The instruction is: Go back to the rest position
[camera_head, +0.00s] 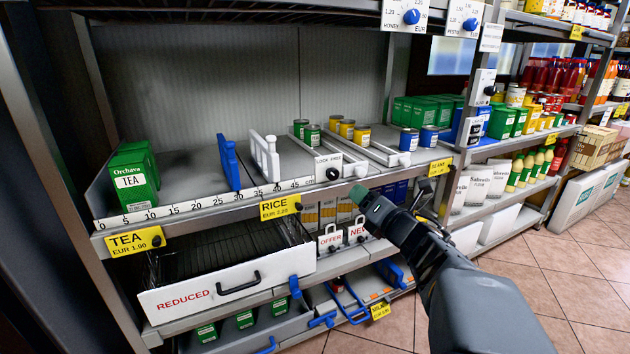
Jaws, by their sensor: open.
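My arm reaches in from the lower right. My gripper (385,207) is at its end, in front of the shelf edge, below and left of the yellow BEANS label. A green tip shows on its near finger. The jaws are open and I see nothing held between them. The far finger is hard to make out against the dark lower shelf.
The main shelf holds green tea boxes (134,180), a blue divider (229,163), a white divider (265,157) and several cans (347,129) in lanes. Below is a white REDUCED drawer (228,287). Tiled floor (560,262) is clear at right.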

